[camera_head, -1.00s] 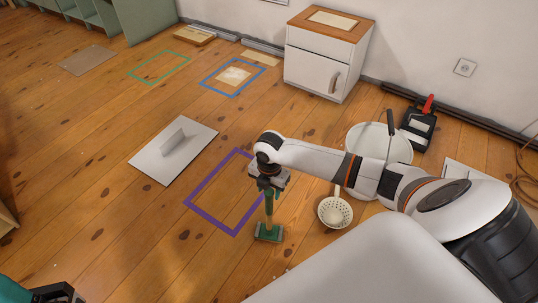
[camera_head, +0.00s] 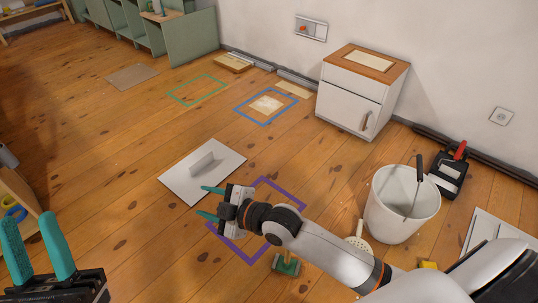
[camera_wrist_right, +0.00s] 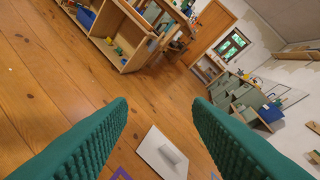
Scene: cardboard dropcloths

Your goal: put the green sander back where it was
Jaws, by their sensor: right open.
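The green sander (camera_head: 287,265) stands on the floor at the lower middle of the head view, just outside the near right side of the purple outline (camera_head: 284,187). My right arm hides its upper part. My right gripper (camera_head: 203,201) is above the left side of the purple outline, apart from the sander. Its teal fingers are spread and empty, as the right wrist view (camera_wrist_right: 160,104) also shows. My left gripper (camera_head: 30,222) is at the lower left of the head view, its fingers apart with nothing between them.
A white board with an upright grip (camera_head: 180,182) lies left of the purple outline. Green (camera_head: 188,85) and blue (camera_head: 250,118) outlines lie farther back. The floor at left is mostly clear.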

